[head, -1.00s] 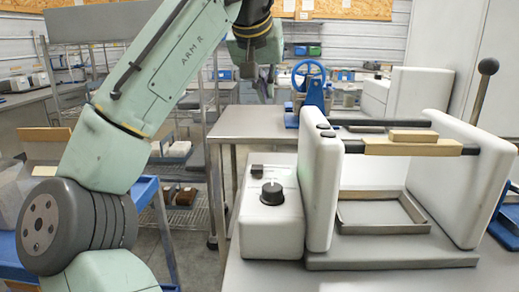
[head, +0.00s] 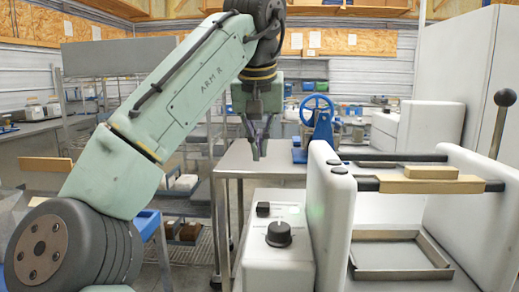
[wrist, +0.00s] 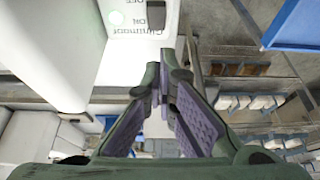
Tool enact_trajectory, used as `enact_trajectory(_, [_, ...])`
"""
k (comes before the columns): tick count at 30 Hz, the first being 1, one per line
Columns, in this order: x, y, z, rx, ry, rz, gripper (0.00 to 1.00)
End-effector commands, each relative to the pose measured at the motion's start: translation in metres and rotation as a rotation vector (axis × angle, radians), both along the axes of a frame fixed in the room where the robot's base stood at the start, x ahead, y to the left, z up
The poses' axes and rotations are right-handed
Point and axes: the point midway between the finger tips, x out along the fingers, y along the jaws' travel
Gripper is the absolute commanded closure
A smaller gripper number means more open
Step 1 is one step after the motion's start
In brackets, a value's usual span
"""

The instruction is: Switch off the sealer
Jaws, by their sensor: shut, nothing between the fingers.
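The sealer (head: 333,225) is a white machine on the bench at the right, with two upright side housings and dark bars between them. Its control box (head: 277,268) on the left carries a small black switch (head: 263,209) and a round black knob (head: 278,234). My gripper (head: 257,157) is shut and empty, pointing down, above and apart from the control box in the head view. Its fingertips (wrist: 164,82) also show in the wrist view.
A wooden block (head: 431,172) lies on the sealer's bars, above a shallow metal frame (head: 400,265). A black ball-topped lever (head: 504,98) rises at the right. A blue handwheel device (head: 318,112) stands behind on a metal table (head: 237,160). Shelves stand at the left.

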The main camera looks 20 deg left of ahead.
Motion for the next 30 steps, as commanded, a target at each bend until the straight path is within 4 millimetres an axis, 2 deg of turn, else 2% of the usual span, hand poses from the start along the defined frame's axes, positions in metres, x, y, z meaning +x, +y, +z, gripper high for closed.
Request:
enact_trajectory(1, [0.005,0.001,-0.013,-0.002,0.002,-0.002,1.00])
enact_trajectory(9, [0.025,0.008,-0.063,0.002,0.002,0.001,1.00])
enact_trajectory(15, [0.013,0.005,-0.088,0.003,0.000,0.002,1.00])
enact_trajectory(21, [0.010,0.003,-0.096,0.001,-0.002,0.000,1.00])
enact_trajectory(30, [0.010,0.003,-0.097,0.001,-0.003,0.000,1.00])
